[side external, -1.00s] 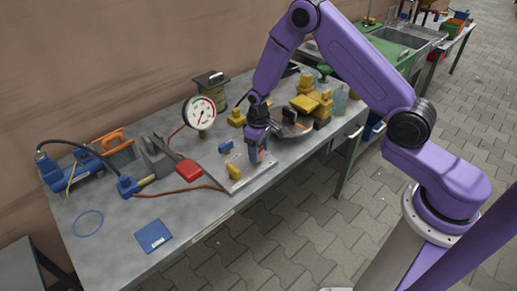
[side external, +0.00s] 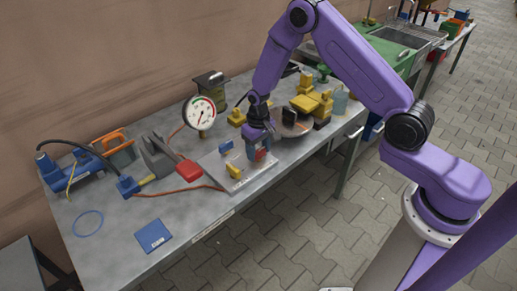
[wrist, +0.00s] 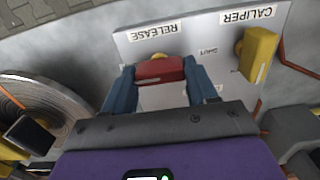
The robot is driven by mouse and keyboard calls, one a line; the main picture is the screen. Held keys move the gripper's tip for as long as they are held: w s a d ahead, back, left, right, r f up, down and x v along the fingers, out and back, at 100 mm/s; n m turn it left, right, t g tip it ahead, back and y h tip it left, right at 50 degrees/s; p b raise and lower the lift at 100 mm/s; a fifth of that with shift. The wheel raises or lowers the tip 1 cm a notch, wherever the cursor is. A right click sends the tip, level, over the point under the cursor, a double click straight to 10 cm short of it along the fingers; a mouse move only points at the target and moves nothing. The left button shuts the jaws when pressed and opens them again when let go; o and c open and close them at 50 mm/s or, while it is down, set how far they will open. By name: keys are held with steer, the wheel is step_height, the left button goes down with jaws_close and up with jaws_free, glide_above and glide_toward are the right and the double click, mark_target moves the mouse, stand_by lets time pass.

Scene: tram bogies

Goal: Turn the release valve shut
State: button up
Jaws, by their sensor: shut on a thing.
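The release valve's red handle (wrist: 160,70) sits between the two blue fingers of my gripper (wrist: 163,85) in the wrist view. My gripper is shut on it, one finger at each end. The valve stands on a pale panel (wrist: 210,42) marked RELEASE, with a smaller SHUT label beside the handle. The handle lies across the picture there. In the side view my gripper (side external: 259,154) is low over the panel (side external: 212,168), and a bit of the red handle (side external: 262,156) shows. The valve's stem is mostly hidden.
A yellow handle (wrist: 258,53) by the CALIPER label and a blue handle (side external: 226,146) are on the same panel. A gauge (side external: 200,113) stands behind. A round metal disc (side external: 292,124) and yellow parts (side external: 305,103) lie right of my gripper. The bench front-left is mostly clear.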

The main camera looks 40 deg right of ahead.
mark_target(258, 151)
steer(key=o, duration=1.1)
steer(key=shift+c, duration=0.2)
step_height(258, 151, up, 18)
steer(key=shift+f, duration=0.25)
steer(key=s+a+r+n, duration=0.25)
steer(key=s+n, duration=0.25)
steer(key=s, duration=0.7)
steer(key=s+a+r+n, duration=0.2)
steer(key=s+r+n, duration=0.2)
steer(key=s, duration=0.7)
steer(key=s+d+n, duration=0.3)
steer(key=s, duration=0.8)
steer(key=shift+d+n, duration=0.35)
steer(key=shift+n, duration=0.05)
